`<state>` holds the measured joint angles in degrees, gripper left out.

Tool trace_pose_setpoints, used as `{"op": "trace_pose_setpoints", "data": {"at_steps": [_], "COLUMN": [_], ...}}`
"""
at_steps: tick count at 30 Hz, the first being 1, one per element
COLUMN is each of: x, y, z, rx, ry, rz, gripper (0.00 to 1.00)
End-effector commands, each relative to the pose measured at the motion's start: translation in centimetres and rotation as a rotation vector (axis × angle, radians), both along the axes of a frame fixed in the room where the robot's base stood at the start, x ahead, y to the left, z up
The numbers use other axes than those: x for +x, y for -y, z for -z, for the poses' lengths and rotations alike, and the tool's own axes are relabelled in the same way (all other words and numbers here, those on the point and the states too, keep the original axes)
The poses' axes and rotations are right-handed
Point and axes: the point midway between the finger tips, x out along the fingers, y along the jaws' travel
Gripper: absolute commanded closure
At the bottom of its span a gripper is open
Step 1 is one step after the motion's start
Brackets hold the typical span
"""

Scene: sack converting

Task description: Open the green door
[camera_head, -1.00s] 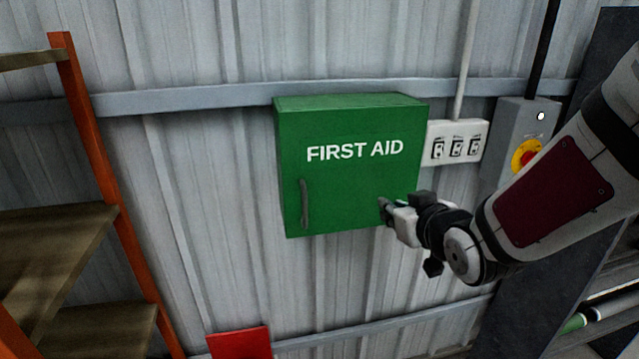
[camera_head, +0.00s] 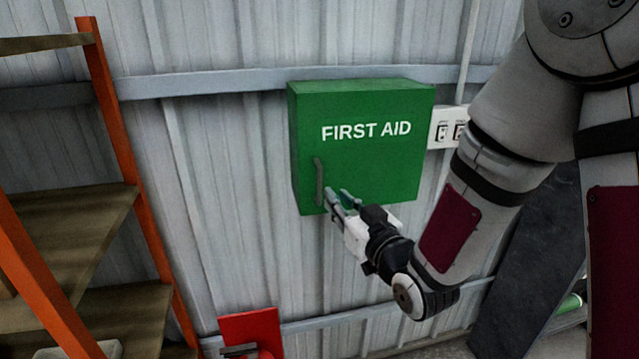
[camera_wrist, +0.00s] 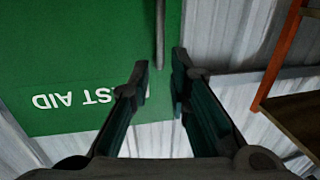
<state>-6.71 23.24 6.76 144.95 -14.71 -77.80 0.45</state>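The green first aid cabinet (camera_head: 370,165) hangs on the wall with its door closed. Its grey vertical handle (camera_head: 319,183) is at the door's lower left. My gripper (camera_head: 337,193) is open and empty, just right of the handle's lower part in the head view. In the wrist view, where the lettering is upside down, the green door (camera_wrist: 75,50) fills the upper left. There the handle (camera_wrist: 160,35) lines up with the gap between the spread fingers of my gripper (camera_wrist: 160,65). I cannot tell whether the handle is between the fingertips or still beyond them.
A shelf rack with orange posts (camera_head: 125,150) and brown boards stands at the left. A white switch panel (camera_head: 440,128) is right of the cabinet, partly behind my arm. A red object (camera_head: 250,330) is low on the wall. The wall below the cabinet is clear.

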Motion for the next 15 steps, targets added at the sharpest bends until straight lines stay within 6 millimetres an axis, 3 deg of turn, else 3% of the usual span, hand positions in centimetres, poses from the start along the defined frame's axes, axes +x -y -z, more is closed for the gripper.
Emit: {"op": "trace_pose_setpoints", "data": {"at_steps": [9, 15], "x": [5.3, 7.6], "y": [-2.9, -4.1], "z": [-0.2, -0.1], "rx": [0.000, 0.000], "ry": [0.001, 0.000], "rz": [-0.001, -0.001], "gripper": [0.82, 0.82]}}
